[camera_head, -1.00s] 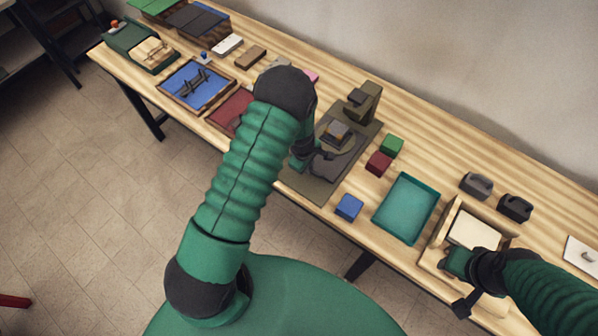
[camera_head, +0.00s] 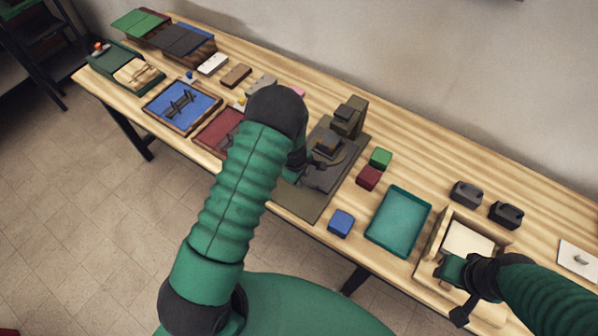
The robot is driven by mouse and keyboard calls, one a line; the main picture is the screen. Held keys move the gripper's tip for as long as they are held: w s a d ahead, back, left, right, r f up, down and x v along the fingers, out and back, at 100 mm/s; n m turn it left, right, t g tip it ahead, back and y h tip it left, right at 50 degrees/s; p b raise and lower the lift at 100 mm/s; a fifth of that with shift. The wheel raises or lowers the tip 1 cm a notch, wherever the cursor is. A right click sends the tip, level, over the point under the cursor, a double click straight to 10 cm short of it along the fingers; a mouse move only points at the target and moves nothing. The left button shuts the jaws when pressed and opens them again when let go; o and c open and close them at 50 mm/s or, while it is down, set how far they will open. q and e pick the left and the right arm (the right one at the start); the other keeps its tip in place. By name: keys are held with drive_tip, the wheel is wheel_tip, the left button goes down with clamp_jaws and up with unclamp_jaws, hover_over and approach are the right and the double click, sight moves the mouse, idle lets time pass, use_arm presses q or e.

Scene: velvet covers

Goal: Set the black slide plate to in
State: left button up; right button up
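The machine with a dark base plate (camera_head: 302,203) stands mid-table, with an upright post (camera_head: 349,117) at its back. A grey-black block (camera_head: 328,145) sits in front of the post, and a dark flat piece (camera_head: 322,178) lies nearer the front. I cannot tell for certain which part is the black slide plate. My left gripper (camera_head: 296,168) is at the machine's left side, beside the dark flat piece; my forearm hides much of it. Contact and finger opening cannot be made out. My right gripper (camera_head: 455,285) is over the front left of a wooden box (camera_head: 432,245); its fingers are unclear.
A teal tray (camera_head: 398,222), a blue block (camera_head: 341,223), a red block (camera_head: 369,177) and a green block (camera_head: 380,158) lie right of the machine. Two dark grey blocks stand behind the wooden box. A blue tray (camera_head: 182,106) and a red tray (camera_head: 217,132) lie left.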

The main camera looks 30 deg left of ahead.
use_arm(q)
drive_tip(key=s+r, duration=0.3)
drive_tip(key=r, duration=1.3)
drive_tip(key=shift+a, duration=0.25)
drive_tip(key=s+d+m+b, duration=0.5)
drive_tip(key=s+d+m, duration=0.2)
drive_tip(key=s+m, duration=0.7)
drive_tip(key=m, duration=0.3)
drive_tip(key=shift+s+d+b, duration=0.15)
drive_tip(key=shift+d+b, duration=0.05)
drive_tip(key=shift+b, duration=0.15)
drive_tip(key=shift+s, duration=0.2)
drive_tip(key=shift+w+d, duration=0.1)
drive_tip(key=shift+w, duration=0.05)
